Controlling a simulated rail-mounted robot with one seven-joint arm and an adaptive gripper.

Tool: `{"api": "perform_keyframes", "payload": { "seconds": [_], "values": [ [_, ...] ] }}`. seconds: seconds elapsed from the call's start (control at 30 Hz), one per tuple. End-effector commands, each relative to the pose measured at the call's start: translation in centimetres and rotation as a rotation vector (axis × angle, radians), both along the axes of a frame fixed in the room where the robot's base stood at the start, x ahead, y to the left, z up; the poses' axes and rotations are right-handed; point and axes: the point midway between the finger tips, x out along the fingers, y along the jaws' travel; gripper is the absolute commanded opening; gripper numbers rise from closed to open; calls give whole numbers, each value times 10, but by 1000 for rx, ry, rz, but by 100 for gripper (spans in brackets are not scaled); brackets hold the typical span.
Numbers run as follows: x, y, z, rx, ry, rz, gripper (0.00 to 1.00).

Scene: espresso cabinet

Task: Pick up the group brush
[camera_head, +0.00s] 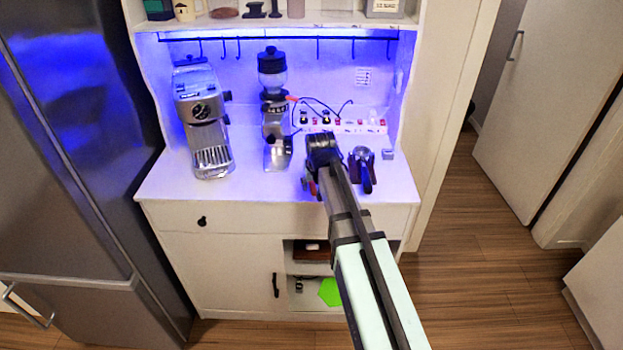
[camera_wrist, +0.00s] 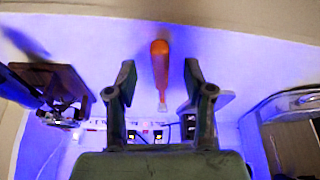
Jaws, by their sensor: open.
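The group brush (camera_wrist: 160,62) has an orange handle and a short pale tip. In the wrist view it lies on the white counter, its handle end toward the top of the picture. My gripper (camera_wrist: 159,78) is open, with one dark finger on each side of the brush and a gap to both. I cannot tell how far the fingertips are above the counter. In the head view my gripper (camera_head: 319,172) is over the right part of the counter and hides most of the brush; a small reddish bit shows beside it.
A portafilter on a dark stand (camera_head: 364,166) is close to the right of my gripper. The grinder (camera_head: 273,110) and the espresso machine (camera_head: 203,120) stand to the left. A power strip (camera_head: 345,126) with cables lies behind. The counter's front left (camera_head: 250,184) is clear.

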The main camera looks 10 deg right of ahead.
Motion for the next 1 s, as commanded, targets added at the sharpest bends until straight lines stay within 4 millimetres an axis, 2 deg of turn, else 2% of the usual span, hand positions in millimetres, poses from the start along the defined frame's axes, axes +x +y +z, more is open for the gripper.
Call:
{"api": "perform_keyframes", "payload": {
  "seconds": [0.23,0.53,0.57,0.6,0.7,1.0],
  "values": [
    [9,0,-20,0,0,0,52],
    [10,0,-24,0,0,0,52],
    [10,0,-24,0,0,0,49],
    [10,0,-24,0,0,0,34],
    [10,0,-24,0,0,0,0],
    [10,0,-24,0,0,0,0]
  ]
}}
